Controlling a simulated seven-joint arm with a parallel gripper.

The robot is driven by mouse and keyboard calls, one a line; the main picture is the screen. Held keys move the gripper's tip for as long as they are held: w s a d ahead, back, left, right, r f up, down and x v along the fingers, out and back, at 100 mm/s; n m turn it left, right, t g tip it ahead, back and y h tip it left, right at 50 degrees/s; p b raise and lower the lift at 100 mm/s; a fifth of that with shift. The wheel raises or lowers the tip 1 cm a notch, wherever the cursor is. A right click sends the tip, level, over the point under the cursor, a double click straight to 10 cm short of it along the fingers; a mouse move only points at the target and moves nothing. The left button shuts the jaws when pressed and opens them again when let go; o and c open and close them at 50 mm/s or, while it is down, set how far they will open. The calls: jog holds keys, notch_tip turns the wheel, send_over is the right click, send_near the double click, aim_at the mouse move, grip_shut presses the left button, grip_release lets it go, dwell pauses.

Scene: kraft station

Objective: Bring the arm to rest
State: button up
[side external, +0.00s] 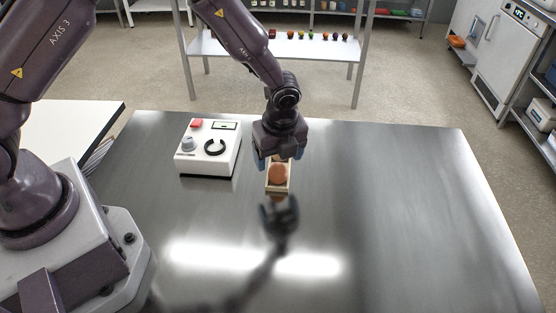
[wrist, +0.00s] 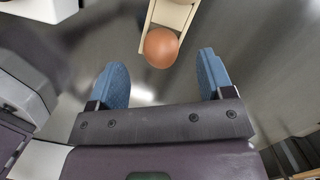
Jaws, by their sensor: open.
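My gripper (side external: 273,163) hangs above the metal table, over the far part of a small pale tray (side external: 279,188). In the wrist view, my gripper (wrist: 162,82) shows two blue fingers spread wide apart with nothing between them. An orange-brown round thing (side external: 278,174) sits in the near part of the tray. In the wrist view, the round thing (wrist: 161,47) lies ahead of the fingertips, apart from them. My gripper hides the far part of the tray in the side view.
A white box (side external: 209,147) with a red button, a knob and a black ring stands left of the tray. The steel table (side external: 400,200) is clear on the right and in front. A shelf (side external: 270,45) with small colored items stands behind the table.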

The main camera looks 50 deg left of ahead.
jog(key=shift+r, duration=1.95)
jog(key=shift+s+n, duration=0.15)
jog(key=shift+n, duration=0.65)
jog(key=s+a+r+n+t+h, duration=0.1)
jog(key=s+a+r+n+t, duration=0.1)
jog(key=s+r+n, duration=0.8)
jog(key=s+a+r+n+t, duration=0.3)
jog(key=s+r+n, duration=0.6)
jog(key=r, duration=0.5)
jog(key=s+a, duration=0.1)
jog(key=s, duration=0.1)
jog(key=shift+s+a+r+n+h, duration=0.3)
jog(key=shift+n+h, duration=0.1)
